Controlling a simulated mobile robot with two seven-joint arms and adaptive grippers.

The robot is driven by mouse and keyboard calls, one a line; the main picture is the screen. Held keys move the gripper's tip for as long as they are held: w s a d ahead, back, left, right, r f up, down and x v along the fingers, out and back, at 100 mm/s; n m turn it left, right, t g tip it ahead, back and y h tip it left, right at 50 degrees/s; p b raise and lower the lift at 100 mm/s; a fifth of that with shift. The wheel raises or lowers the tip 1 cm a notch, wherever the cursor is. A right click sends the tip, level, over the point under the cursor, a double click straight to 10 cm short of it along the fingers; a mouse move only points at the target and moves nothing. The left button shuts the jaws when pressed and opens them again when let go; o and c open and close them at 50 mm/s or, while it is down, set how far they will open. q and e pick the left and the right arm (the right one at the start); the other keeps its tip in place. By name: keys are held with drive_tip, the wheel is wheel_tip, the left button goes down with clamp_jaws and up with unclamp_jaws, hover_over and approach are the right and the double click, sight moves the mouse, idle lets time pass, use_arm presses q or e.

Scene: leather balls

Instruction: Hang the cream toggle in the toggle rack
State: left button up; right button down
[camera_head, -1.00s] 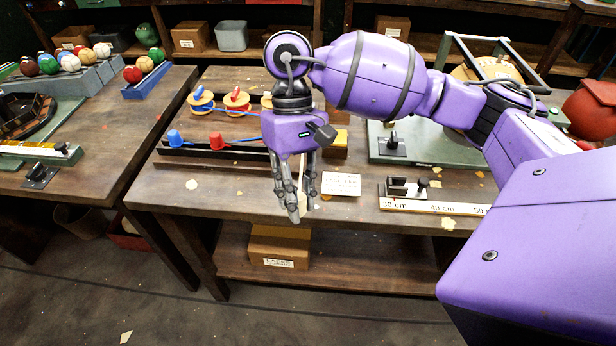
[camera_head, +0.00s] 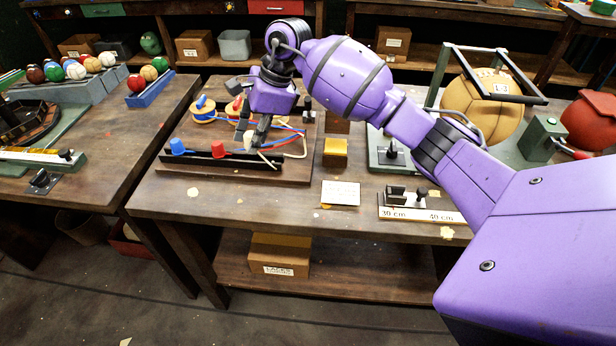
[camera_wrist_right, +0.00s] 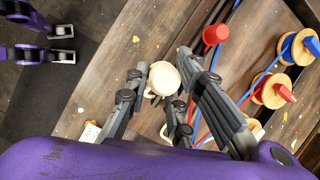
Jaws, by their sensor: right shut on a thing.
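The cream toggle (camera_head: 247,145) is between the fingers of my right gripper (camera_head: 252,138), which is shut on it. In the wrist view, the round cream toggle (camera_wrist_right: 163,78) shows between the fingertips. The toggle rack (camera_head: 200,159) is a dark low bar along the front of the lace board, with a blue toggle (camera_head: 178,146) and a red toggle (camera_head: 218,150) in it. The cream toggle is right of the red one, at the rack's right part. Whether it touches the rack is hidden by the fingers. I cannot make out my left gripper.
Reels (camera_head: 203,108) stand behind the rack, with red, blue and cream laces across the board (camera_head: 300,172). A yellow block (camera_head: 335,150), a white card (camera_head: 340,193) and a ruler fixture (camera_head: 420,208) lie to the right. The table's front left is clear.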

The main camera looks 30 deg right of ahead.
drive_tip(key=shift+w+d+f+m+t+h+b, duration=0.4)
drive_tip(key=shift+w+f+m, duration=0.35)
drive_tip(key=shift+m, duration=0.65)
drive_tip(key=shift+w+d+f+m+t+h+b, duration=0.25)
drive_tip(key=shift+w+d+f+m, duration=0.45)
drive_tip(key=shift+m, duration=0.7)
drive_tip(key=shift+w+d+f+m+t+h+b, duration=0.3)
drive_tip(key=shift+w+f+m, duration=0.45)
drive_tip(key=shift+m, duration=0.65)
drive_tip(key=shift+s+f, duration=0.15)
drive_tip(key=shift+f, duration=0.2)
use_arm(q)
drive_tip(key=shift+s+a+f, duration=0.15)
drive_tip(key=shift+s+f, duration=0.05)
drive_tip(key=shift+f, duration=0.3)
drive_tip(key=shift+s+a+f, duration=0.15)
drive_tip(key=shift+f, duration=0.3)
drive_tip(key=shift+w+r, duration=0.1)
use_arm(e)
drive_tip(key=shift+r, duration=0.1)
use_arm(q)
drive_tip(key=shift+r, duration=0.1)
drive_tip(key=shift+s+f+b, duration=0.4)
drive_tip(key=shift+s+f, duration=0.05)
drive_tip(key=shift+f, duration=0.25)
use_arm(e)
drive_tip(key=shift+s+f, duration=0.1)
drive_tip(key=shift+f, duration=1.6)
